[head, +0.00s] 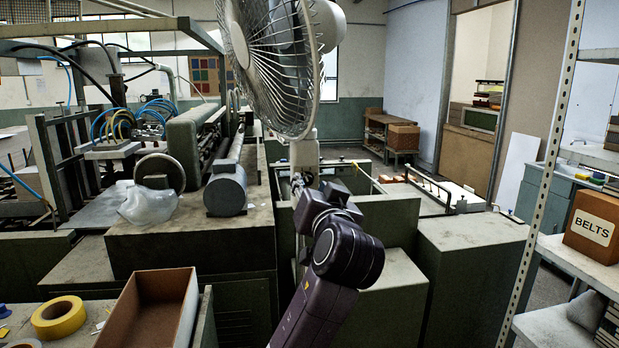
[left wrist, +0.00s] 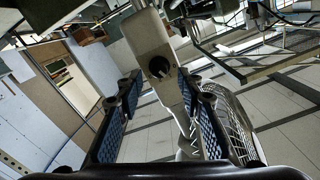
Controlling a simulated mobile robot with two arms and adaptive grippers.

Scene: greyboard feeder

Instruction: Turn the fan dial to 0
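The white fan (head: 270,60) with its wire cage stands at the top middle of the head view. Its pale post (head: 305,156) runs down behind my left gripper (head: 301,184). In the left wrist view the white fan body (left wrist: 148,38) comes down from the top, and the dark round fan dial (left wrist: 160,68) sits on it. The open left gripper (left wrist: 160,92) has a blue-padded finger on each side, with the dial ahead between them. No contact with the dial shows. The dial's setting is too small to read. My right gripper is not in view.
An open cardboard box (head: 150,310) and a yellow tape roll (head: 59,316) lie at the front left. Grey-green machine cabinets (head: 465,245) surround the arm. A shelf with a box marked BELTS (head: 594,228) stands at the right.

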